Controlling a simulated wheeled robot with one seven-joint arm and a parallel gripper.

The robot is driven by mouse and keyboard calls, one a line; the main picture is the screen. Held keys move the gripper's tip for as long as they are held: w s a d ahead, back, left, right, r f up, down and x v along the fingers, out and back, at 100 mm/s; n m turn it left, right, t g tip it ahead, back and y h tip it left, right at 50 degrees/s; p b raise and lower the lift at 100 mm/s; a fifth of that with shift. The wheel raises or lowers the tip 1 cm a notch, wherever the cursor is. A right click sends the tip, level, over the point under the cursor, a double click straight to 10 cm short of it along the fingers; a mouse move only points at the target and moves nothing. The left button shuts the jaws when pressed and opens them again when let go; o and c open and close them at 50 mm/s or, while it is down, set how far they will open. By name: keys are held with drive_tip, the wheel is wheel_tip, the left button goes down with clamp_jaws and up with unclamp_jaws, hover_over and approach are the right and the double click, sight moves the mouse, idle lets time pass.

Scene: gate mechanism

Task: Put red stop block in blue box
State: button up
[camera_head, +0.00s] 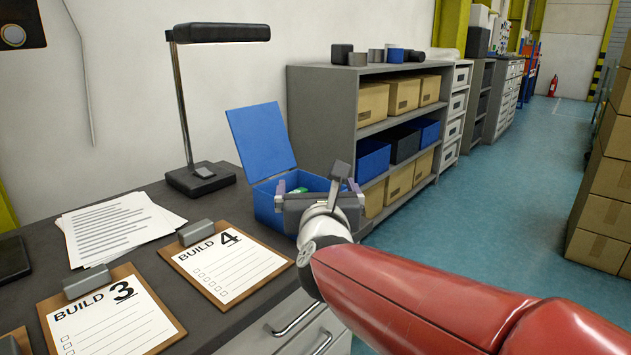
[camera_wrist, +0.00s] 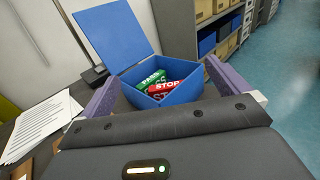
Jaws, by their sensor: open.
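The blue box (camera_wrist: 185,92) stands open on the desk, its lid (camera_wrist: 112,35) raised at the back. It also shows in the head view (camera_head: 266,207), partly behind my gripper. The red stop block (camera_wrist: 166,88) lies inside the box, its word STOP readable in the wrist view. A green block (camera_wrist: 152,78) marked with white letters lies beside it in the box. My gripper (camera_wrist: 160,92) is open, its two purple fingers wide apart with nothing between them. In the head view my gripper (camera_head: 318,187) is at the box's near side. The box floor is mostly hidden.
Build 4 (camera_head: 224,262) and Build 3 (camera_head: 110,316) clipboards lie on the desk, with papers (camera_head: 118,228) behind. A desk lamp (camera_head: 200,178) stands left of the box. A grey shelf (camera_head: 322,110) with bins stands behind it. Floor (camera_head: 500,190) to the right is clear.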

drive_tip(key=s+d+f+n+g, duration=0.4)
drive_tip(key=s+d+f+n, duration=0.2)
drive_tip(key=n, duration=0.5)
drive_tip(key=s+d+f+n+g+h, duration=0.1)
drive_tip(key=s+d+f+n+g, duration=0.3)
drive_tip(key=s+n, duration=0.6)
drive_tip(key=s+d+f+n+g+h, duration=0.1)
drive_tip(key=s+d+f+n+g, duration=0.3)
drive_tip(key=s+d+f+n, duration=0.4)
drive_tip(key=n, duration=0.5)
drive_tip(key=shift+n, duration=0.3)
